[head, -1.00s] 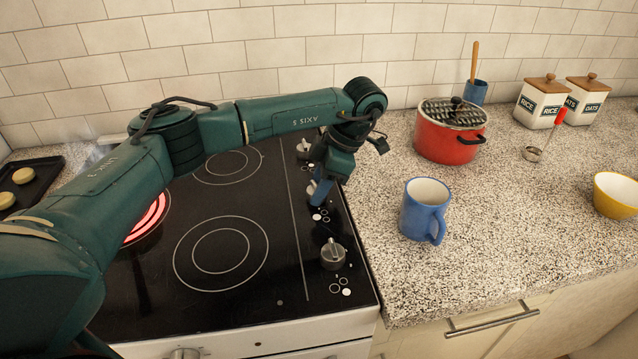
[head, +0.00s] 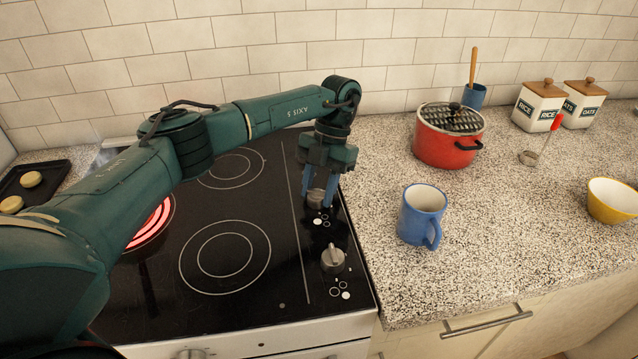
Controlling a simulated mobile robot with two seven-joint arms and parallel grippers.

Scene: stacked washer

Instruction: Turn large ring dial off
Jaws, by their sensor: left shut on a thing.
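The black cooktop (head: 160,300) has a column of metal dials along its right side. My left gripper (head: 318,199) points down with its two blue fingers around the middle dial (head: 316,198), shut on it. The front dial (head: 333,258) stands free nearer the front edge. The dial behind is hidden by my gripper. Small ring marks lie beside the dials. A burner (head: 150,226) at the left glows red, partly covered by my left arm. The front ring burner (head: 225,256) and the back ring burner (head: 232,169) are dark. My right gripper is not in view.
A blue mug (head: 420,215) stands on the speckled counter right of the cooktop. A red pot (head: 447,142) stands behind it. A yellow bowl (head: 612,199), canisters (head: 539,104) and a baking tray (head: 41,181) are farther off.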

